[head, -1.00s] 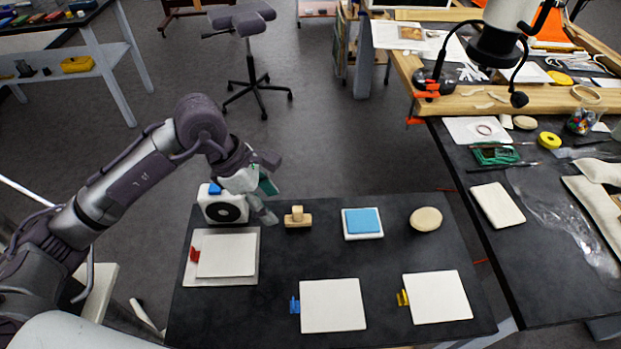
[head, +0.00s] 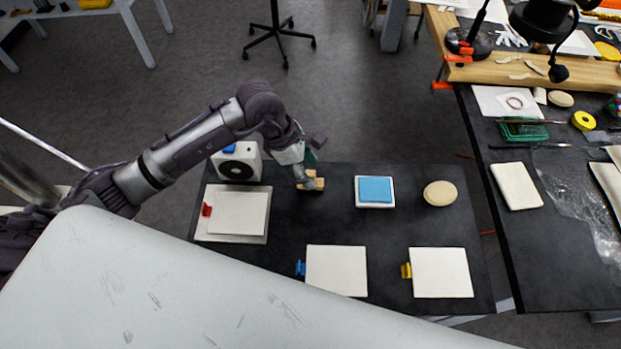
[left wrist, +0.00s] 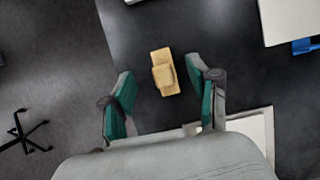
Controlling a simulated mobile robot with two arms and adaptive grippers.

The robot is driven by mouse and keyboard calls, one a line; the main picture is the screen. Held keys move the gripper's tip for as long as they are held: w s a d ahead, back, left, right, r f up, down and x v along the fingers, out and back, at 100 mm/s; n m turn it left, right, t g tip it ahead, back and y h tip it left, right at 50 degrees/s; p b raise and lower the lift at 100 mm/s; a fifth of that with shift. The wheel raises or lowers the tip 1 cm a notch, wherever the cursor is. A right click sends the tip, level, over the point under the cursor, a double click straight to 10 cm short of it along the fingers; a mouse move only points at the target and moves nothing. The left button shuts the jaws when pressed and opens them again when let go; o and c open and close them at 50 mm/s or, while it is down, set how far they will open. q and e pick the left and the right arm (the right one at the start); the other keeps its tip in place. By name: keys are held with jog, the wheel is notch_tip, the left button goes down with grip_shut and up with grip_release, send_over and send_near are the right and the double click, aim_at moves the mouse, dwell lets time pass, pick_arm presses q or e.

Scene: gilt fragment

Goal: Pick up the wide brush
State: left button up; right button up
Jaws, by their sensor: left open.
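The wide brush (head: 317,183) is a small light-wooden block with a raised grip on the dark table; my left gripper partly covers it in the head view. In the left wrist view the brush (left wrist: 164,72) lies below and between the two green-padded fingers, with dark table showing on both sides of it. My left gripper (head: 304,180) is open and above the brush, pointing down. The fingers (left wrist: 160,74) do not appear to touch it. My right gripper is not in view.
A white box with a black disc (head: 238,162) stands left of the brush. A blue sponge-like pad (head: 375,190) on a white tile and a round beige disc (head: 440,193) lie to the right. White tiles (head: 337,270) lie nearer. A cluttered second table (head: 540,220) stands right.

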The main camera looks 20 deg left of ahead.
aim_at(316, 182)
pick_arm(q)
jog(key=p+x, duration=0.1)
jog(key=x, duration=0.2)
jog(key=shift+s+d+f, duration=0.1)
jog(key=shift+s+f, duration=0.1)
jog(key=shift+f, duration=0.1)
jog(key=shift+w+d+f, duration=0.1)
jog(key=shift+f, duration=0.25)
grip_shut()
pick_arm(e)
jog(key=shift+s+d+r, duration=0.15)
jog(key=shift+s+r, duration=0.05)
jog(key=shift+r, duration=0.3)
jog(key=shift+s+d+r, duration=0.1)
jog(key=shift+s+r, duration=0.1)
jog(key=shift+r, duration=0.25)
pick_arm(q)
jog(key=shift+r, duration=0.15)
